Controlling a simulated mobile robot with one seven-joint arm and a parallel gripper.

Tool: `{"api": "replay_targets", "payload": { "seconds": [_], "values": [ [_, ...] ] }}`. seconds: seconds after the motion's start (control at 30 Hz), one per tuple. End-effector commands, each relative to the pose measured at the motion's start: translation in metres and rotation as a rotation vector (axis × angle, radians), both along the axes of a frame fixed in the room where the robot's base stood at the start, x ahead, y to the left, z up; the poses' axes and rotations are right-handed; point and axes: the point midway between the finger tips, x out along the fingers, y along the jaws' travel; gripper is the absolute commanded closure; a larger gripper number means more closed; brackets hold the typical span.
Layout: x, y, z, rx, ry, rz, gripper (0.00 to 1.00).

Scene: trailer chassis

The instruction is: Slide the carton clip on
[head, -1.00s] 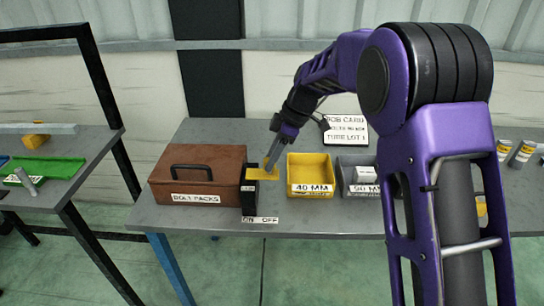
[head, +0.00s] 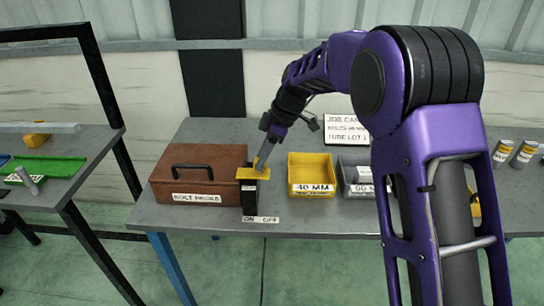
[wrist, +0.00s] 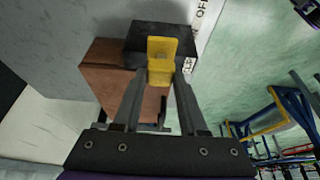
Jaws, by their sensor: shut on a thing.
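A yellow clip (head: 251,174), which I take to be the carton clip, is held in my gripper (head: 261,162). It is at the top of a small upright black block (head: 249,198) by the right end of the brown bolt packs box. In the wrist view, the clip (wrist: 161,52) sits between my fingertips (wrist: 158,80) and overlaps the black block (wrist: 140,36). My gripper is shut on the clip and comes from above and behind. I cannot tell whether the clip touches the block or is seated on it.
The brown bolt packs box (head: 205,162) stands directly left of the block. A yellow 40 MM bin (head: 311,188) and a grey 90 MM bin (head: 350,186) stand to the right. An ON OFF label (head: 261,220) lies at the bench (head: 290,216) front edge.

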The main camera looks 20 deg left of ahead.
Motion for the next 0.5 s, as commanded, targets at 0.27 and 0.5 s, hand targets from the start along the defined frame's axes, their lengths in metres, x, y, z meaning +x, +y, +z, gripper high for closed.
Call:
{"api": "replay_targets", "payload": {
  "seconds": [0.27,0.5],
  "values": [
    [-0.0027,0.0130,0.0014,0.004,-0.004,0.000,1.00],
    [-0.0029,0.0135,0.0015,0.005,-0.004,0.001,0.35]
  ]
}}
